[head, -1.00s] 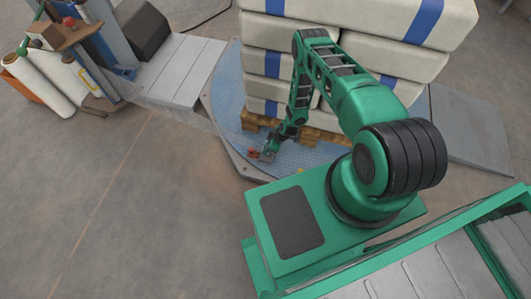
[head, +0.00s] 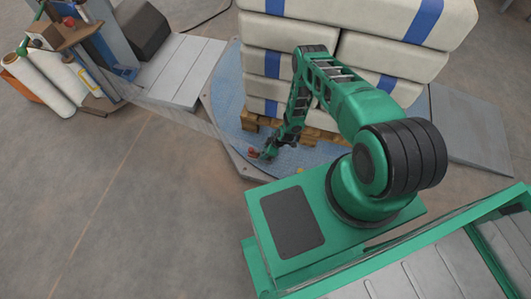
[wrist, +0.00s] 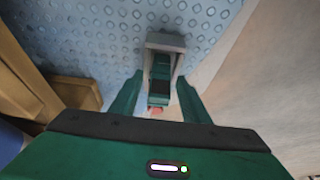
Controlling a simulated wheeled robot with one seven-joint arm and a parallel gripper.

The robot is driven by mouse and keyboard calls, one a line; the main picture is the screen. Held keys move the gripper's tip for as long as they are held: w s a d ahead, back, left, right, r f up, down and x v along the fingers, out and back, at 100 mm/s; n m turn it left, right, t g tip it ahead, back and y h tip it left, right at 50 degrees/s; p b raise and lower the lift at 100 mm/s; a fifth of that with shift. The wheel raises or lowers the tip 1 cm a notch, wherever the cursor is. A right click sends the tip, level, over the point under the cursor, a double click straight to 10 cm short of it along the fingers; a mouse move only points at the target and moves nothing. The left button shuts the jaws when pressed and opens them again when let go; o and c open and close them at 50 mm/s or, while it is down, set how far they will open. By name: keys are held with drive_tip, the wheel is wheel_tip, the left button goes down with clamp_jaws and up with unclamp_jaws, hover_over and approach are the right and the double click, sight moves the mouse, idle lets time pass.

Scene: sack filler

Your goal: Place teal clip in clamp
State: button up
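In the wrist view, the teal clip (wrist: 160,72) with a dark middle sits in the grey clamp (wrist: 165,41), whose grey body surrounds its far end. A small red part (wrist: 156,110) shows at the near end. My gripper (wrist: 160,80) is open, with one finger on each side of the clip and gaps between. In the head view, my gripper (head: 268,150) is low at the near edge of the turntable, beside a small red piece (head: 254,153). The clip and clamp are too small to make out there.
A stack of white and blue sacks (head: 285,65) stands on a wooden pallet (head: 250,118) on the blue turntable (head: 228,100), close to my arm. A clear film (head: 170,115) stretches from the wrapping post at left to the turntable. Open floor lies at front left.

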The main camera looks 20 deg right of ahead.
drive_tip(key=v, duration=1.2)
idle(0.6)
drive_tip(key=shift+s, duration=0.1)
